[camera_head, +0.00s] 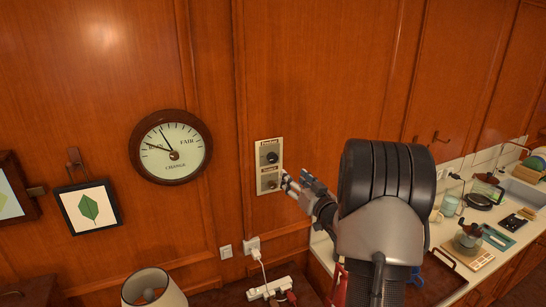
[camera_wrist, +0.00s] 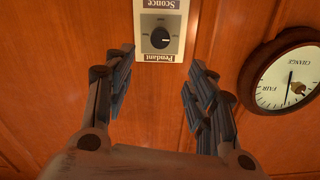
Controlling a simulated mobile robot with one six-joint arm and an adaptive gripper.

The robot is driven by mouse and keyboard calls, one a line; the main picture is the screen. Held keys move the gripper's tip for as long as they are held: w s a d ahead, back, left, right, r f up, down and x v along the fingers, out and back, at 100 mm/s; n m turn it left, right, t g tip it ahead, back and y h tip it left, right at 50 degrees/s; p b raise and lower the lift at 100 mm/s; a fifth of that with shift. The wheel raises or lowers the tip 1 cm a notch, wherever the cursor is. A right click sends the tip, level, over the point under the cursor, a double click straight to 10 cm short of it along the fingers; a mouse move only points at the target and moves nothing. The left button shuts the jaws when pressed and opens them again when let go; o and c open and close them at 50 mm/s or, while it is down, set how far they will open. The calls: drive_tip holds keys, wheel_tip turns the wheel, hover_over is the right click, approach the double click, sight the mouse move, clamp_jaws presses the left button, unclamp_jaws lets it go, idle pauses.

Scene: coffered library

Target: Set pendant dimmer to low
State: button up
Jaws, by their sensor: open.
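The pendant dimmer knob (camera_head: 272,157) is a dark round knob under the "Pendant" label, on the upper half of a pale wall plate (camera_head: 259,163). It also shows in the wrist view (camera_wrist: 160,38), where the picture is upside down and a light pointer mark lies toward the knob's right side. A second knob (camera_head: 271,184) sits below, under the "Sconce" label. My gripper (camera_head: 287,183) is in front of the plate's lower right. In the wrist view my gripper (camera_wrist: 160,75) is open and empty, its fingers apart on either side of the Pendant label, not touching the knob.
A round wall dial (camera_head: 171,147) hangs left of the plate, with a framed leaf picture (camera_head: 88,207) farther left. Below are a wall switch (camera_head: 225,252), an outlet with a plug (camera_head: 252,246), a power strip (camera_head: 269,288) and a lamp (camera_head: 153,289). A cluttered counter (camera_head: 440,243) stands right.

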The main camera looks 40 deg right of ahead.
sight(274, 159)
drive_tip(key=p+x, duration=0.2)
drive_tip(key=x, duration=1.3)
drive_tip(key=shift+w+a, duration=0.1)
drive_tip(key=shift+w, duration=0.15)
drive_tip(key=shift+c, duration=0.6)
drive_tip(key=c, duration=0.9)
